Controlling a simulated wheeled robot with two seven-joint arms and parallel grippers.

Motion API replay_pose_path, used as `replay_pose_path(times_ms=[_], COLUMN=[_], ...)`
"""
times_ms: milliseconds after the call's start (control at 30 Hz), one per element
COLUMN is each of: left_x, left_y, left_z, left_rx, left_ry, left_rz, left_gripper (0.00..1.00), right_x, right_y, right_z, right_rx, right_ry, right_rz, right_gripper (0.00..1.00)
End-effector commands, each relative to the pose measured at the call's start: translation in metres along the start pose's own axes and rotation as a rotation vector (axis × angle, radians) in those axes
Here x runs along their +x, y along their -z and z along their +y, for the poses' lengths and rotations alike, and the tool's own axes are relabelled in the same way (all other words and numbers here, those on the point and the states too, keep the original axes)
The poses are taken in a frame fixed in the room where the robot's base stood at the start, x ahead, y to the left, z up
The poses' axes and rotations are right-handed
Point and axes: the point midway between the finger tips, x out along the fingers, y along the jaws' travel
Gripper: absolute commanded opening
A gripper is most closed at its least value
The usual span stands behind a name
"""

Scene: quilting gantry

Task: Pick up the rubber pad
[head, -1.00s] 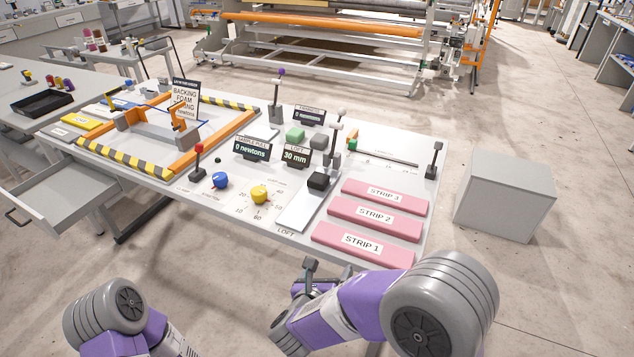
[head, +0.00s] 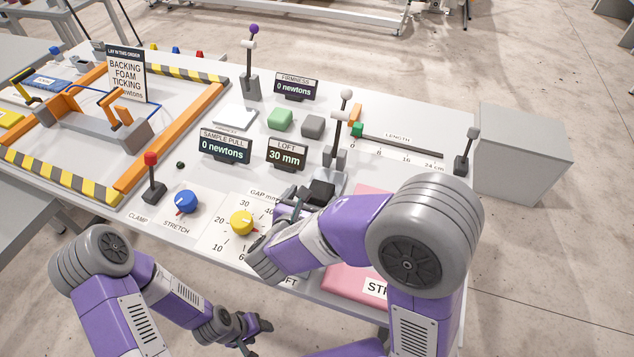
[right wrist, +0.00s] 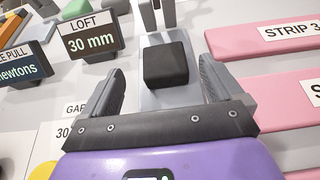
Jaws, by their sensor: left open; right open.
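A black block (head: 322,192), the likely rubber pad, sits on the grey plate of the loft gauge, below the post. In the right wrist view this black block (right wrist: 166,65) lies ahead of and between the fingertips, with space on both sides. My right gripper (head: 299,203) is open and empty, just short of the block; my forearm partly hides the plate. My left gripper (head: 256,333) is open and empty, low in front of the table edge.
The loft display (head: 286,154) and a white-knobbed lever (head: 341,125) stand close to the block. A green block (head: 280,119) and a grey block (head: 313,126) lie behind. Pink strips (right wrist: 285,100) lie right of the gauge. A yellow knob (head: 241,222) is to the left.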

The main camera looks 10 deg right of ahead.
Motion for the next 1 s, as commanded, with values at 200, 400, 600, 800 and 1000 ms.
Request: replay_pose_path(times_ms=[200, 400, 600, 800, 1000], left_x=[0.008, 0.013, 0.014, 0.013, 0.013], left_y=[0.0, 0.001, 0.001, 0.001, 0.001], left_z=[-0.003, -0.005, -0.005, -0.005, -0.005], left_rx=[0.0, 0.0, 0.0, 0.0, 0.0], left_ry=[0.0, 0.0, 0.0, 0.0, 0.0], left_rz=[0.0, 0.0, 0.001, 0.001, 0.001], left_gripper=[0.57, 0.57, 0.57, 0.57, 0.57], right_x=[0.029, 0.056, 0.061, 0.06, 0.06], right_y=[0.005, 0.005, 0.004, 0.004, 0.004], right_z=[-0.003, -0.004, -0.003, -0.003, -0.003], right_rx=[-0.002, -0.001, -0.002, -0.002, -0.002], right_ry=[0.003, 0.001, 0.0, 0.0, 0.0], right_rz=[0.0, -0.001, 0.0, 0.0, 0.0], right_gripper=[0.94, 0.94, 0.94, 0.8, 0.49])
